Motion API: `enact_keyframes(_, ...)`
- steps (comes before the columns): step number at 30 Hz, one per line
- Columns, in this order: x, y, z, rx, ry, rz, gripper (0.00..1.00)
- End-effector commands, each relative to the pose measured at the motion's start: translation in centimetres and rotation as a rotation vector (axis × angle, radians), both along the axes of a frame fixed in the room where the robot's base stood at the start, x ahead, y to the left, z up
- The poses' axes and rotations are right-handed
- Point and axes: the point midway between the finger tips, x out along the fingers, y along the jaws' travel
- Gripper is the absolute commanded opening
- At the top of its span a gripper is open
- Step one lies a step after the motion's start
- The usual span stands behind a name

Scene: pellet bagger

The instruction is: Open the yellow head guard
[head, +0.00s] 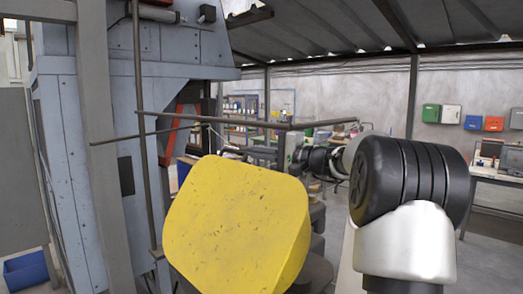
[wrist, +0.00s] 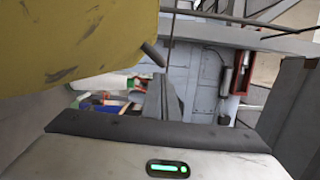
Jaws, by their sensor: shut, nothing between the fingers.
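The yellow head guard (head: 238,222) is a large scuffed block with bevelled corners, low in the middle of the head view. In the wrist view its side (wrist: 75,45) fills the upper left, close to the camera. A short dark bar (wrist: 153,54) sticks out from its lower edge there. My gripper (wrist: 165,97) shows as a narrow grey wedge past the hand's dark edge, shut and empty, with a gap to the bar. In the head view my arm reaches in from the right behind the guard, and the guard's far side is hidden.
A thin upright post (head: 139,115) and a horizontal rod (head: 235,122) stand left of and above the guard. The tall blue-grey machine (head: 88,130) fills the left. A workbench (head: 490,176) is at far right, with open floor before it.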

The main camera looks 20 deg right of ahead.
Motion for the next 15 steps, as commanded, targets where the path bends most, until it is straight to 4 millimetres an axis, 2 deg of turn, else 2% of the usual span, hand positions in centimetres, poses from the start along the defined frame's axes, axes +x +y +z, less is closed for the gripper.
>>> enact_keyframes(15,-0.42,0.99,0.03,-0.011,-0.005,0.000,0.00)
